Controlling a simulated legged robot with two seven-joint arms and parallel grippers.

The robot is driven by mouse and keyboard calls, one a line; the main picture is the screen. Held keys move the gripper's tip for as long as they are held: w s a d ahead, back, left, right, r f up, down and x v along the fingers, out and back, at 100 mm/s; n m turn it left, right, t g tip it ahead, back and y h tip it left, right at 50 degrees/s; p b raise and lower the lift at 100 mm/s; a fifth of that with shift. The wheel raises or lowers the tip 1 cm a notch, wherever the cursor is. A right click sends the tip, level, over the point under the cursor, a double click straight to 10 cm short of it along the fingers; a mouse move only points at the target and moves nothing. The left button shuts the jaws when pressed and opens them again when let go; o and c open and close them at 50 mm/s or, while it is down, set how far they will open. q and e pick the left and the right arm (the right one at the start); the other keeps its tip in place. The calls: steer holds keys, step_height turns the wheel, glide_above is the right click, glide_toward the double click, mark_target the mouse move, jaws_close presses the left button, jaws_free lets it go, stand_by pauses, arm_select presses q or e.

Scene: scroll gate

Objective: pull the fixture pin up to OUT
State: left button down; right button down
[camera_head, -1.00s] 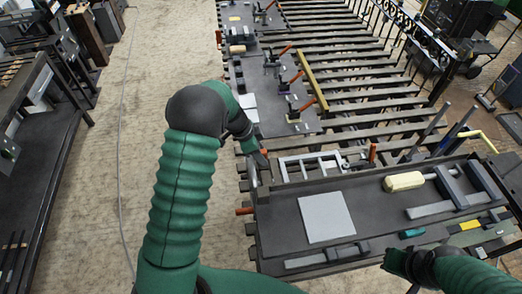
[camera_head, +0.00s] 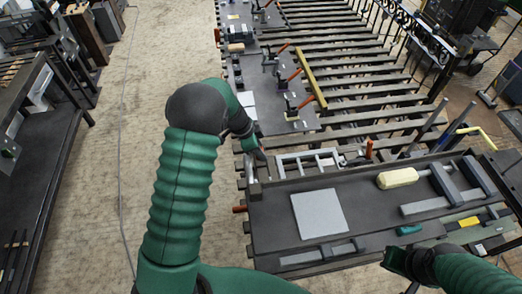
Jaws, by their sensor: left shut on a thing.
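My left gripper (camera_head: 257,157) is at the back left corner of the dark bench tray (camera_head: 270,225), beside an upright grey metal piece (camera_head: 252,172). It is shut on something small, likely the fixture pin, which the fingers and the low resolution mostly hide. I cannot read any OUT mark. A pale metal frame (camera_head: 308,164) lies just right of the gripper. An orange-brown handle (camera_head: 240,209) sticks out of the tray's left side. My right gripper (camera_head: 397,262) is dark, low at the right by the tray's front edge; its fingers cannot be made out.
A light grey sheet (camera_head: 319,214) lies on the tray. A cream-handled tool (camera_head: 397,178) and grey bars (camera_head: 435,204) lie at its right. Behind are slatted rails (camera_head: 365,118) and orange-handled clamps (camera_head: 290,78). The floor (camera_head: 90,200) at left is clear.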

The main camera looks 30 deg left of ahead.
mark_target(262, 147)
arm_select(q)
steer(key=shift+s+a, duration=0.1)
steer(key=shift+a, duration=0.15)
stand_by(0.5)
step_height(262, 147, up, 3)
steer(key=shift+r, duration=0.15)
steer(key=shift+w, duration=0.2)
steer(key=shift+r, duration=0.1)
